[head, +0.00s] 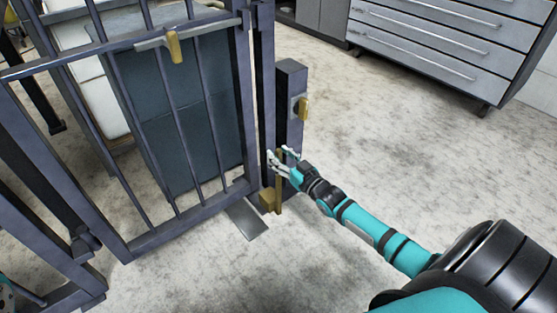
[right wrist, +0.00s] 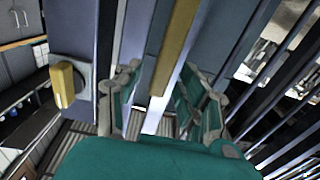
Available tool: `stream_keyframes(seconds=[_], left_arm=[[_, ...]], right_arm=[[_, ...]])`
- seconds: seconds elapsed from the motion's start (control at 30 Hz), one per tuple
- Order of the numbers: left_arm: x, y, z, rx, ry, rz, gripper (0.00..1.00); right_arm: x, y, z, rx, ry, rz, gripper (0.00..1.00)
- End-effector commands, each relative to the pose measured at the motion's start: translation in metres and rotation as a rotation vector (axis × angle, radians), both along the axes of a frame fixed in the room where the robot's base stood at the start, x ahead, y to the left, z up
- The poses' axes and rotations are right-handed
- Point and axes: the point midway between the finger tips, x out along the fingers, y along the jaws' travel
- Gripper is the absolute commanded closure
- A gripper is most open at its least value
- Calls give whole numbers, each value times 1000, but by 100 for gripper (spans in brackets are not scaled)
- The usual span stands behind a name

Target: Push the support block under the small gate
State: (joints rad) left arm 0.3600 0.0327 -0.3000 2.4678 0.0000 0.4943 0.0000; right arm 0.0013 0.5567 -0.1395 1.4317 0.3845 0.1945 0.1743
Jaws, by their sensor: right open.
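The small gate (head: 192,213) is a dark metal barred frame on the left of the head view, with its lower edge just above the floor. The support block (head: 267,200) is a small yellow-brown block on the floor by the gate's lower right corner. A yellow upright bar (head: 279,196) rises beside it; it also shows in the right wrist view (right wrist: 176,45). My right gripper (head: 280,156) is open near the upper part of this bar, in front of the gate post. Whether it touches the bar cannot be told.
A dark post (head: 289,90) with a yellow knob (head: 304,108) stands right of the gate. A flat grey plate (head: 246,219) lies on the floor left of the block. A drawer cabinet (head: 440,45) stands at the back right. The floor to the right is clear.

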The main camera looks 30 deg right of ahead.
Motion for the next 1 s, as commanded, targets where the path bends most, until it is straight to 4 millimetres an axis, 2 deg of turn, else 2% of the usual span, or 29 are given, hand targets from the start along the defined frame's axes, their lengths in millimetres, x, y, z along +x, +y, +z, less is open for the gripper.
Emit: stream_keyframes(seconds=[0.13, 0.4, 0.73, 1.0], left_arm=[[-4, 0, 1, 0, -17, 1, 60], [-4, 0, 3, 1, -17, 1, 60], [-4, -1, 3, 2, -18, 1, 60], [-4, -1, 2, 1, -18, 1, 60]], right_arm=[[9, 0, -1, 0, 2, 0, 60], [10, 1, 0, 0, 2, 0, 60], [10, 1, 0, 0, 1, 0, 100], [10, 1, 0, 0, 1, 0, 100]])
